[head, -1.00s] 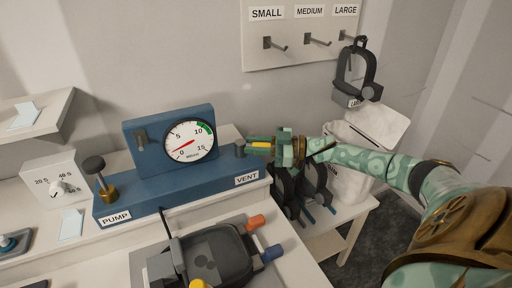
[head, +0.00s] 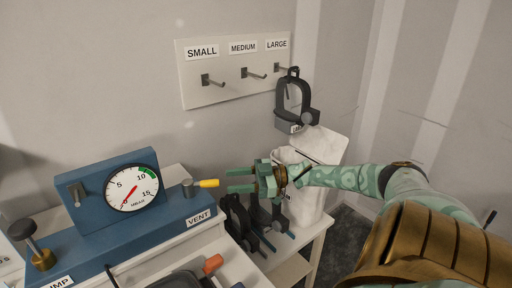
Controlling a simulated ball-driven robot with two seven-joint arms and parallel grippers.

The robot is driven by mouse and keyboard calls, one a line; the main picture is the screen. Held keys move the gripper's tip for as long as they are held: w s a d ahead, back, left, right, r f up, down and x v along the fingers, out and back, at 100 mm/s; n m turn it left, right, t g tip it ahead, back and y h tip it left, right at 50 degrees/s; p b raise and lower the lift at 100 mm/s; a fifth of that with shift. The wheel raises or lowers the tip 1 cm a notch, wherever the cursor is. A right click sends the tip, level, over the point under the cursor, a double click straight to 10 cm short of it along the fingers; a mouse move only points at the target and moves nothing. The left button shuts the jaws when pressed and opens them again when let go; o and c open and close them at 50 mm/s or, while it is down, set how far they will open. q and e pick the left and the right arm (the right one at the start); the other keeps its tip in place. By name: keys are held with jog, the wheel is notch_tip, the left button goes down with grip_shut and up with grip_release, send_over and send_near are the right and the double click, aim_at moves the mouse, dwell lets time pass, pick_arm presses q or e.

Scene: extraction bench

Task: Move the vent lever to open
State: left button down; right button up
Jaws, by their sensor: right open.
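The vent lever is a grey knob (head: 188,188) with a yellow handle (head: 208,183) on the right end of the blue unit (head: 88,245), above the VENT label (head: 199,217). The yellow handle points to the right, toward my gripper. My right gripper (head: 230,180) is open and empty. Its two fingers point left, and their tips are a little to the right of the handle's end, apart from it. The gauge (head: 132,187) has a red needle pointing down-left. My left gripper is not in view.
A wall board (head: 225,88) with SMALL, MEDIUM and LARGE hooks is behind; a dark clamp (head: 296,102) hangs at LARGE. Dark clamps (head: 240,218) stand below my right gripper, and a white bin (head: 310,203) is behind it. The pump knob (head: 22,229) is at far left.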

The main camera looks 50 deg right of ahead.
jog(key=v, duration=0.6)
jog(key=shift+s+d, duration=0.2)
